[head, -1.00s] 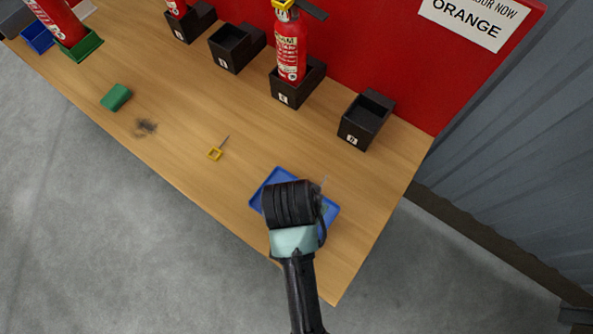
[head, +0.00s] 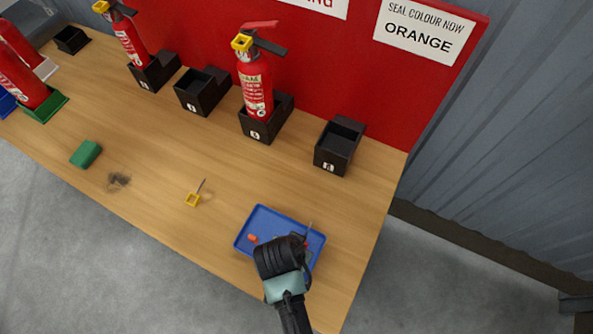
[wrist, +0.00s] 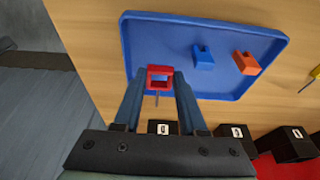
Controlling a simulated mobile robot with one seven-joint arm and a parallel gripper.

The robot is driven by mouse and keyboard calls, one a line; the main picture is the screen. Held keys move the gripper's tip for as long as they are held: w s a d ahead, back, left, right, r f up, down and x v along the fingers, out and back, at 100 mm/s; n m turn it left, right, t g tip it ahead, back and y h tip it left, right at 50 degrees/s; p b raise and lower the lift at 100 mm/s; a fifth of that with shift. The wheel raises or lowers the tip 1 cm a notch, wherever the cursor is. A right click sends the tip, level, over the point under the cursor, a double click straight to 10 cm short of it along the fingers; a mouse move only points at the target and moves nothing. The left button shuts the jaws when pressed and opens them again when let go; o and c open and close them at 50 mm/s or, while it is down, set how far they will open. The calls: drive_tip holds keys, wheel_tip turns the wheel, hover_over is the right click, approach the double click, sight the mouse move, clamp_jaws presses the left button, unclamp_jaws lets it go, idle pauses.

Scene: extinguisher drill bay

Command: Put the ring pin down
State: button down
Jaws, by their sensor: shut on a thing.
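My gripper (wrist: 159,80) is shut on a red ring pin (wrist: 159,70), a square red loop with a thin metal pin. The loop sits between the fingertips, and its pin points back towards the wrist. My gripper also shows in the head view (head: 300,243), over the front right part of the blue tray (head: 262,221). The tray also fills the wrist view's upper middle (wrist: 160,28). I cannot tell whether the held ring pin touches the tray. A yellow ring pin (head: 192,199) lies on the wooden bench, left of the tray.
A blue piece (wrist: 203,57) and an orange piece (wrist: 245,63) lie in the tray. The bench's right edge is close to the tray.

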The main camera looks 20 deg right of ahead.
drive_tip(key=shift+f+b, duration=0.3)
drive_tip(key=shift+f, duration=0.3)
drive_tip(key=shift+c, duration=2.3)
unclamp_jaws()
